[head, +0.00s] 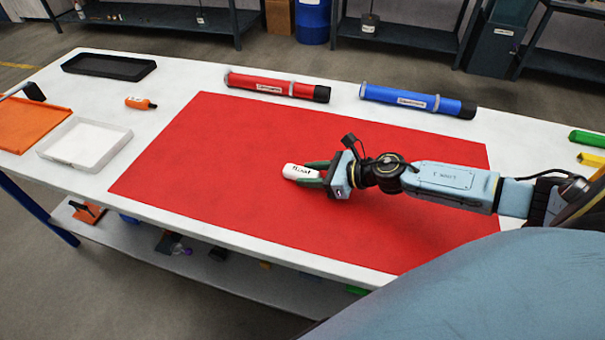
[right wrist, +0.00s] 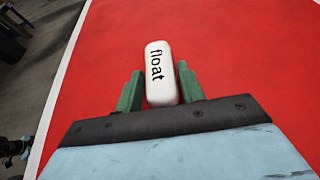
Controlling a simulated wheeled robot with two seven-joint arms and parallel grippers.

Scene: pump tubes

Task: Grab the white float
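The white float (head: 299,172), a small rounded block with black lettering, is over the red mat. It also shows in the right wrist view (right wrist: 160,75), where the lettering reads "float". My right gripper (head: 314,174) has its dark green fingers along both sides of the float; they also show in the right wrist view (right wrist: 160,88). The fingers look closed against its sides, and its far end sticks out past the tips. I cannot tell whether it touches the mat. My left gripper is not in view.
The red mat (head: 210,180) lies on a white table (head: 330,95). Red (head: 277,86) and blue (head: 417,100) tubes lie along the back. A white tray (head: 57,157), orange tray (head: 15,137), black tray (head: 108,58) and small orange item (head: 140,103) are at the left.

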